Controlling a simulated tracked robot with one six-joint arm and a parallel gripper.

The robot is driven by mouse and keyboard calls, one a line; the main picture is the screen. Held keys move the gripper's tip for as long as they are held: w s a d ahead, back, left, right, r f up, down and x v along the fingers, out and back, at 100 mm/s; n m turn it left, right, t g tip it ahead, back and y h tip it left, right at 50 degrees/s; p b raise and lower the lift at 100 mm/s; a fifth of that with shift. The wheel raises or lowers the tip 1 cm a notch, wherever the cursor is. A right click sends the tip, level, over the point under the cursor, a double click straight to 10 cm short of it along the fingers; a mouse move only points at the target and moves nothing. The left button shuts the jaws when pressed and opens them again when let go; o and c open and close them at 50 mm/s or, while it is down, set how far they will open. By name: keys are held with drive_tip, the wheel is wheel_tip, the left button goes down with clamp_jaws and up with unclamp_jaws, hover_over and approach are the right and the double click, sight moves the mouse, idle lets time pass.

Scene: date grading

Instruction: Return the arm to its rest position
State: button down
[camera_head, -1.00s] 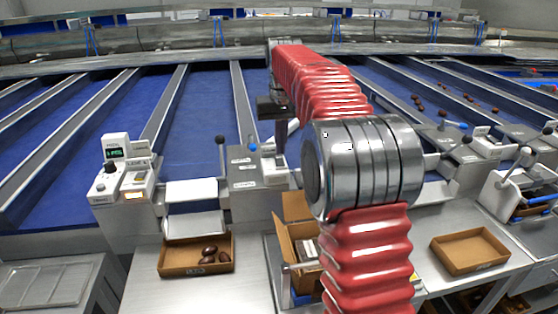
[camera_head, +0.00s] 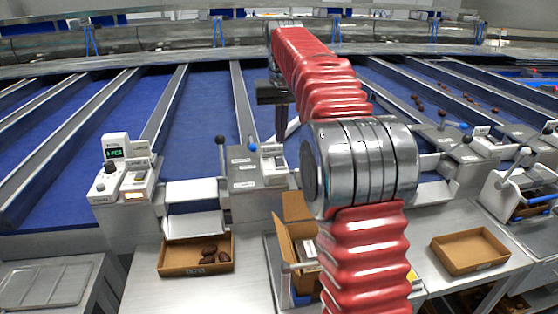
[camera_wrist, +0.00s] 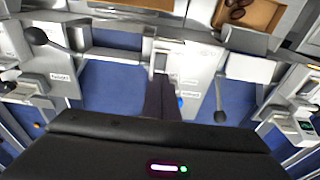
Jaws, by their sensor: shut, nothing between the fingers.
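My arm, a red ribbed sleeve with a metal joint, reaches up and away across the middle of the head view. My gripper (camera_head: 281,128) hangs below its far end, above the lane dividers, and its dark fingers point down. In the wrist view the dark fingers (camera_wrist: 160,98) are together and hold nothing. They are above the grey control housing (camera_wrist: 186,80) between the blue lanes. The arm's sleeve and joint hide part of the bench and lanes behind them.
A cardboard tray (camera_head: 165,262) with several dates stands on the left bench. An empty cardboard tray (camera_head: 437,246) stands at right. An open carton (camera_head: 284,240) is beside my arm. Lever controls (camera_head: 222,160) rise along the lane ends. Dates (camera_head: 420,104) lie on a right lane.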

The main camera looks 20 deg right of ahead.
drive_tip(key=s+a+r+n+t, duration=0.1)
drive_tip(key=s+a, duration=0.3)
drive_tip(key=s, duration=0.5)
drive_tip(key=s+a+t, duration=0.1)
drive_tip(key=s+a, duration=0.4)
drive_tip(key=s, duration=0.3)
drive_tip(key=s+a+f+t, duration=0.1)
drive_tip(key=s+a+f, duration=0.1)
drive_tip(key=s+f, duration=0.4)
drive_tip(key=s+a+f+n, duration=0.1)
drive_tip(key=s+f, duration=0.4)
drive_tip(key=s, duration=0.6)
drive_tip(key=shift+s+a+f+t, duration=0.35)
drive_tip(key=shift+s+a+t, duration=0.05)
drive_tip(key=shift+a, duration=0.25)
